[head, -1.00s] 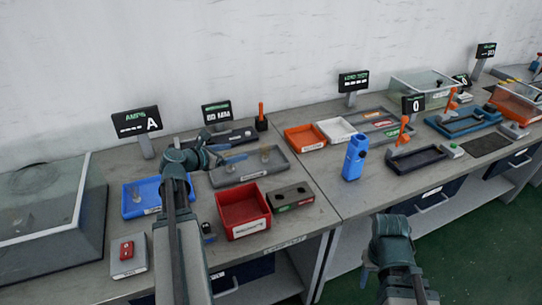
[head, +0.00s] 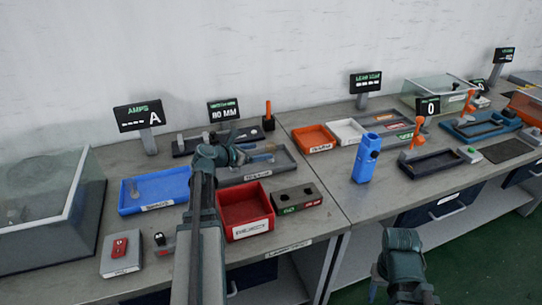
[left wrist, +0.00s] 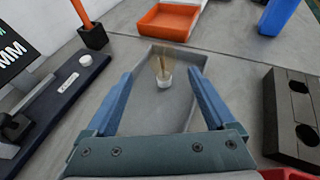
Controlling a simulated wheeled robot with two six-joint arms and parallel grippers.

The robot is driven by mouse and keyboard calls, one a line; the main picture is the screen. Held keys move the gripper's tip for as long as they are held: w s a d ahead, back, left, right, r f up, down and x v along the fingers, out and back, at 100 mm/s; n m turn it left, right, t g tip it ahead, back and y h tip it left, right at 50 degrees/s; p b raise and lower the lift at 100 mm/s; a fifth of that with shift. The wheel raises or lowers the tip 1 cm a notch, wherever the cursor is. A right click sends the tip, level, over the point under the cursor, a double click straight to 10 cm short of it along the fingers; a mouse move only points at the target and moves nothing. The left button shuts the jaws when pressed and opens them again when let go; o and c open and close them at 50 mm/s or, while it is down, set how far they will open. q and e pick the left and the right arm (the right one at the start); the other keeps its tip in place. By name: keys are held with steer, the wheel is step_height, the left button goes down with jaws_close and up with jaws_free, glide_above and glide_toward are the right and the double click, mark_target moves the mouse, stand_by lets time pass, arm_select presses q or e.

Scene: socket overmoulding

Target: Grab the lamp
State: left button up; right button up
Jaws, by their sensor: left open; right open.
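A small lamp (left wrist: 164,80) with a white base and a clear brownish top stands upright in the grey tray (left wrist: 172,52) in the left wrist view. My left gripper (left wrist: 162,92) is open, its blue fingers to either side of the lamp and apart from it. In the head view my left gripper (head: 255,152) is low over the grey tray (head: 290,164), and the lamp is hard to make out there. My right gripper (head: 374,287) is open, mostly hidden, off the table's front.
A red bin (head: 246,232) and a dark two-hole block (head: 298,197) stand in front of the grey tray. An orange tray (head: 314,138) and a blue upright holder (head: 366,160) are to the right. A dark base (left wrist: 62,88) lies left of the gripper.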

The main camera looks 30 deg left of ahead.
mark_target(267, 149)
arm_select(q)
steer(key=shift+w+d+f, duration=0.15)
steer(key=shift+w+f, duration=0.05)
steer(key=shift+w, duration=0.3)
steer(key=x, duration=0.1)
steer(key=b+x, duration=0.1)
steer(key=x, duration=0.3)
steer(key=shift+w+d+r, duration=0.2)
steer(key=shift+r, duration=0.1)
jaws_close()
